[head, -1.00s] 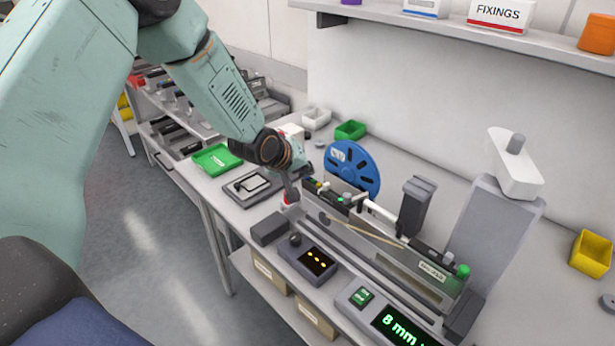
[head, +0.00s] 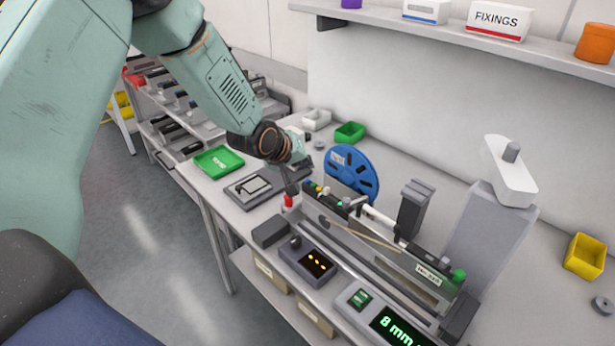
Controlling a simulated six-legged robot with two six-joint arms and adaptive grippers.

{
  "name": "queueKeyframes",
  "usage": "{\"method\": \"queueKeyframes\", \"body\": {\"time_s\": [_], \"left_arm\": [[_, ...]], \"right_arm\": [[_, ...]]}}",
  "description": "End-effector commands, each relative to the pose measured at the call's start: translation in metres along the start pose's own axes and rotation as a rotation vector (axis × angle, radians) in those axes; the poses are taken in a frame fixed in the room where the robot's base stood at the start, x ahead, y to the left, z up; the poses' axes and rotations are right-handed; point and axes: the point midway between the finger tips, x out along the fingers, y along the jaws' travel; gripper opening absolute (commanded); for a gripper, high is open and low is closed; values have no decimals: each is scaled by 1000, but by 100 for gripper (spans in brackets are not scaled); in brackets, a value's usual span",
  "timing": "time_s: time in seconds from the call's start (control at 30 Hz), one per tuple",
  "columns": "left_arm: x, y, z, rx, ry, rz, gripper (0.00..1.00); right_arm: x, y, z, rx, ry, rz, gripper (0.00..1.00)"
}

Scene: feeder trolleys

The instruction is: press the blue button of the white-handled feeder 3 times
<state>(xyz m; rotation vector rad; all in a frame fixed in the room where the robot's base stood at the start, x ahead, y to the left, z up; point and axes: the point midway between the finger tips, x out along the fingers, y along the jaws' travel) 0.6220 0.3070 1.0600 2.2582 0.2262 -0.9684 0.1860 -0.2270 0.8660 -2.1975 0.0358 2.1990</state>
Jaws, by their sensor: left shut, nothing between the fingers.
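The feeder (head: 395,250) is a long grey unit on the bench with a white handle (head: 381,218) on top and a blue reel (head: 352,172) behind it. A row of small coloured buttons sits at its left end, and the blue button (head: 307,183) is the leftmost of these. A small green light (head: 340,203) glows beside them. My left gripper (head: 293,189) is shut and empty, pointing down just left of the blue button. Whether it touches the feeder I cannot tell. My right gripper is not in view.
A red knob (head: 288,201) stands by the feeder's left end. In front are a box with orange lights (head: 312,262) and a green "8 mm" display (head: 400,328). A green tray (head: 217,160) lies at the left. A grey post (head: 487,235) rises behind the feeder's right end.

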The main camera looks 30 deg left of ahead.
Motion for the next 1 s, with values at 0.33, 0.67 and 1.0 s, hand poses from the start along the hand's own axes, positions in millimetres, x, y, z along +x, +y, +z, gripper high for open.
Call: {"method": "queueKeyframes", "body": {"time_s": [0.33, 0.67, 1.0], "left_arm": [[-23, 17, -16, 0, -1, 0, 0], [-23, 16, -16, -1, -1, -1, 0], [-23, 16, -16, -1, 0, 0, 0]], "right_arm": [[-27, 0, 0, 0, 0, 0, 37], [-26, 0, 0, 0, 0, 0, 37], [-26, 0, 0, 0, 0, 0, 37]]}}
